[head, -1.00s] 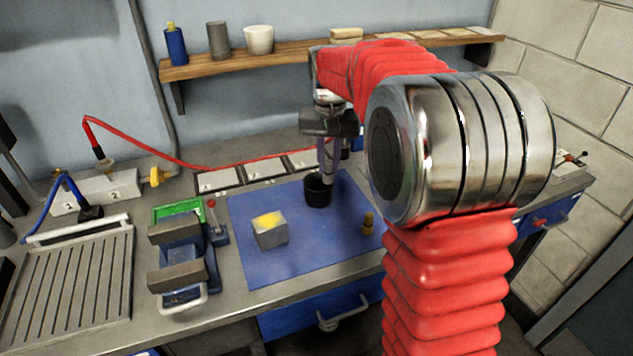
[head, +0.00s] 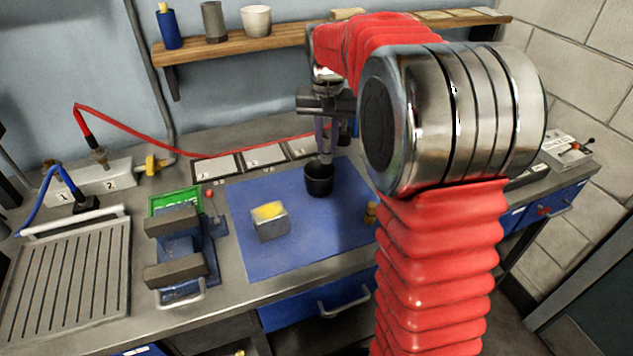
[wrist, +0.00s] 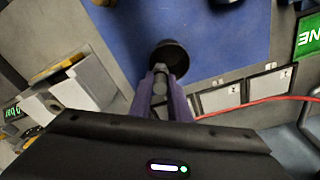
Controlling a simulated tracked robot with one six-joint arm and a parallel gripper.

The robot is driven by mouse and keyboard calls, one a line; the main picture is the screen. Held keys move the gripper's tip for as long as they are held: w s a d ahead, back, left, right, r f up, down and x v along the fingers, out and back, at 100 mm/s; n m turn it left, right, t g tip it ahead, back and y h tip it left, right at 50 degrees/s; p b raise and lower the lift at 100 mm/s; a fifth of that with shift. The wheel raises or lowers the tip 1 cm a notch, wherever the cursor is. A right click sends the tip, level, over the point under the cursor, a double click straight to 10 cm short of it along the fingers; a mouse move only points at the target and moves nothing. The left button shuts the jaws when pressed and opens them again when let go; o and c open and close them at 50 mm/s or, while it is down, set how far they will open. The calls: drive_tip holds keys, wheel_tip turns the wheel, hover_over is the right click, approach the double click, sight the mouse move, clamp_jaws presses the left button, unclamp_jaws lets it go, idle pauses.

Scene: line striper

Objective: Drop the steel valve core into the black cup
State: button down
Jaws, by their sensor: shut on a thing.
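The black cup (head: 319,181) stands upright on the blue mat (head: 262,258), and its dark mouth shows in the wrist view (wrist: 171,56). My gripper (head: 325,158) points down at the cup's rim from above. In the wrist view its two purple fingers (wrist: 160,90) are shut on the steel valve core (wrist: 160,84), a small grey cylinder whose end shows between the tips. The core overlaps the near edge of the cup's mouth in that view. I cannot tell how high above the cup it is.
A grey block with a yellow top (head: 270,223) stands left of the cup. A small brass piece (head: 370,213) is at right, partly hidden by my arm. A vise (head: 178,255) and green tray (head: 170,198) are further left. A red hose (head: 190,158) runs behind.

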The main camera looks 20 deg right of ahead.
sight(327, 155)
drive_tip(key=shift+f, duration=2.35)
drive_tip(key=c, duration=1.6)
unclamp_jaws()
drive_tip(key=r, duration=0.4)
drive_tip(key=s+r, duration=0.1)
drive_tip(key=r, duration=0.4)
drive_tip(key=a+r, duration=0.1)
drive_tip(key=r, duration=0.3)
drive_tip(key=shift+s+r, duration=0.2)
drive_tip(key=shift+r, duration=0.1)
